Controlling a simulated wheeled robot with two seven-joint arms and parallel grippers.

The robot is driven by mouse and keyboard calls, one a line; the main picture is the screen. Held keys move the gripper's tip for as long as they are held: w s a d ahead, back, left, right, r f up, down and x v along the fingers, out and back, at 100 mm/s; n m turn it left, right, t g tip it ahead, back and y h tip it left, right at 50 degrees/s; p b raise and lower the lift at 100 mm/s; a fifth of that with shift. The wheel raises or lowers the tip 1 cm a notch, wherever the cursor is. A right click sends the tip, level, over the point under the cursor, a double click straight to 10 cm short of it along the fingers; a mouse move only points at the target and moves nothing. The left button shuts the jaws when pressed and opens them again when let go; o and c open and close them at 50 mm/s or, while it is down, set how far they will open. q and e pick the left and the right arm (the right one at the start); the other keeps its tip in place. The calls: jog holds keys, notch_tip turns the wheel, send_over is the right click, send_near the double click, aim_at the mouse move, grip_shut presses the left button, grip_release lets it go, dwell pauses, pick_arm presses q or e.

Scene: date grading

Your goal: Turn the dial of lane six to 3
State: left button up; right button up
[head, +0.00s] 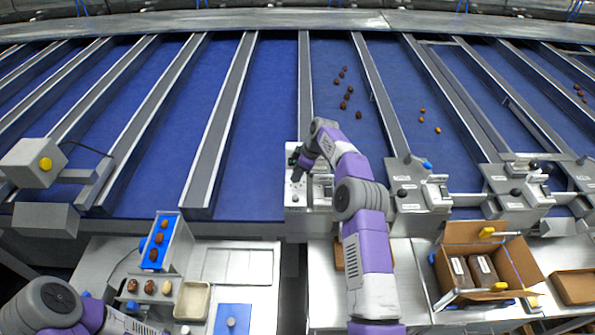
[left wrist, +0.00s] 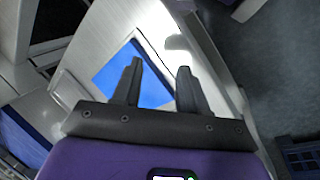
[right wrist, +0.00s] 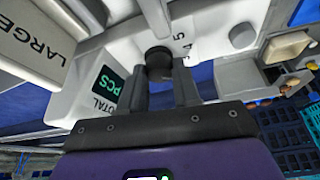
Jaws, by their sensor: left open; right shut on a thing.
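My right gripper (head: 297,172) is at the grey control box (head: 293,199) at the foot of a middle lane. In the right wrist view my right gripper (right wrist: 160,82) is shut on a round black dial knob (right wrist: 158,58). The digits 4 and 5 show on the plate beside the knob; the other marks and the pointer are hidden, so I cannot read the setting. No lane number is readable. My left gripper (left wrist: 157,80) is open and empty above a bench with a blue mat (left wrist: 135,75).
Neighbouring lanes have similar control boxes (head: 410,198). An open carton (head: 510,258) stands at right. A blue sample holder (head: 180,243) and a pale tray (head: 206,302) stand at left.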

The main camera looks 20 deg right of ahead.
jog(key=o, duration=1.1)
jog(key=shift+c, duration=0.2)
jog(key=shift+r, duration=0.1)
pick_arm(q)
jog(key=shift+f+b, duration=0.3)
pick_arm(e)
jog(key=v, duration=0.7)
jog(key=shift+r, duration=0.2)
pick_arm(q)
jog(key=shift+s, duration=0.1)
pick_arm(e)
jog(key=shift+f, duration=0.1)
